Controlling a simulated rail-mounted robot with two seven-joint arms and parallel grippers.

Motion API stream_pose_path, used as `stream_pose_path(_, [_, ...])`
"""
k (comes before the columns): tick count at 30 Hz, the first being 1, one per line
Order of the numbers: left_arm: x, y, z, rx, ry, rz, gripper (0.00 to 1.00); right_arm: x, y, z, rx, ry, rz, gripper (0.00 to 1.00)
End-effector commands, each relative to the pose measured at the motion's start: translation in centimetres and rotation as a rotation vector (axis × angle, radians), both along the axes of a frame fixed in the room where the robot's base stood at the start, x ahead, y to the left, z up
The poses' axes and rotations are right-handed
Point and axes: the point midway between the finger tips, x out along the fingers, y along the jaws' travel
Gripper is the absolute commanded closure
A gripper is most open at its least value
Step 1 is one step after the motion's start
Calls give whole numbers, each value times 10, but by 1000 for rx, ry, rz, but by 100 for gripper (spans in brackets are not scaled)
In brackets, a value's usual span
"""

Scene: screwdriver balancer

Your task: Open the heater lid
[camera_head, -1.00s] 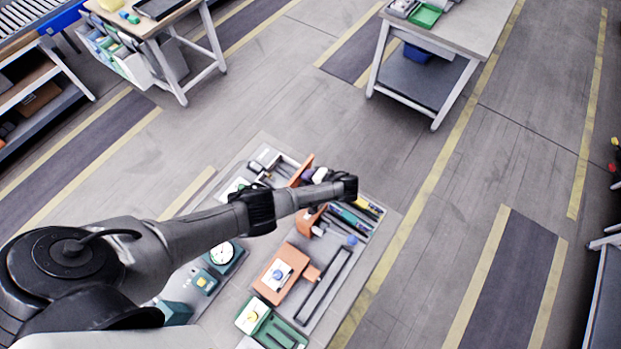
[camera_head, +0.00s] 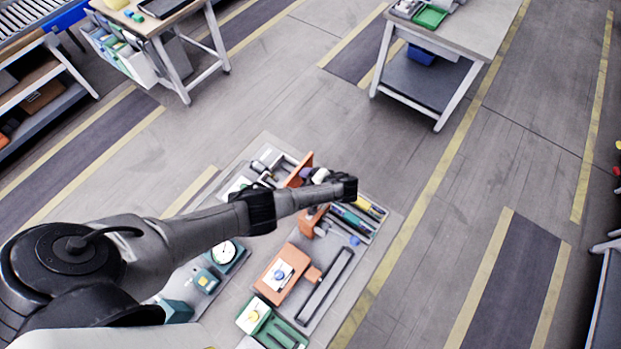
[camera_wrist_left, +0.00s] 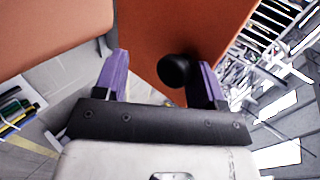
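The orange heater shows in the head view as a slanted orange panel (camera_head: 303,166) and a lower orange part (camera_head: 309,221), with my left arm crossing between them. In the left wrist view one orange panel (camera_wrist_left: 55,28) fills the top left. Another orange panel (camera_wrist_left: 205,30), which looks like the lid, carries a round black knob (camera_wrist_left: 174,70). My left gripper (camera_wrist_left: 161,65) is open, its purple fingers apart on either side of the knob. The knob is closer to the right finger; I cannot tell whether they touch. The left fingers are mostly hidden in the head view.
On the same bench, pens and tools (camera_head: 358,216) lie right of the heater. An orange device (camera_head: 283,273), a dark frame (camera_head: 326,285), a green tray (camera_head: 278,328) and a dial gauge (camera_head: 223,253) are nearer. Other tables stand at the back.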

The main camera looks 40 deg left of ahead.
Motion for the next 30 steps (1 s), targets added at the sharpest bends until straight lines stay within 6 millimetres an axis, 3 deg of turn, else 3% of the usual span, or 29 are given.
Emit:
stream_pose_path(5, [0,-7,4,-3,1,-1,39,0,1,1,3,0,-2,57])
stream_pose_path(21, [14,-85,61,-3,-2,-1,39,0,1,4,3,0,-2,57])
stream_pose_path(30, [17,-108,78,-1,0,0,39,0,-1,2,-3,1,2,57])
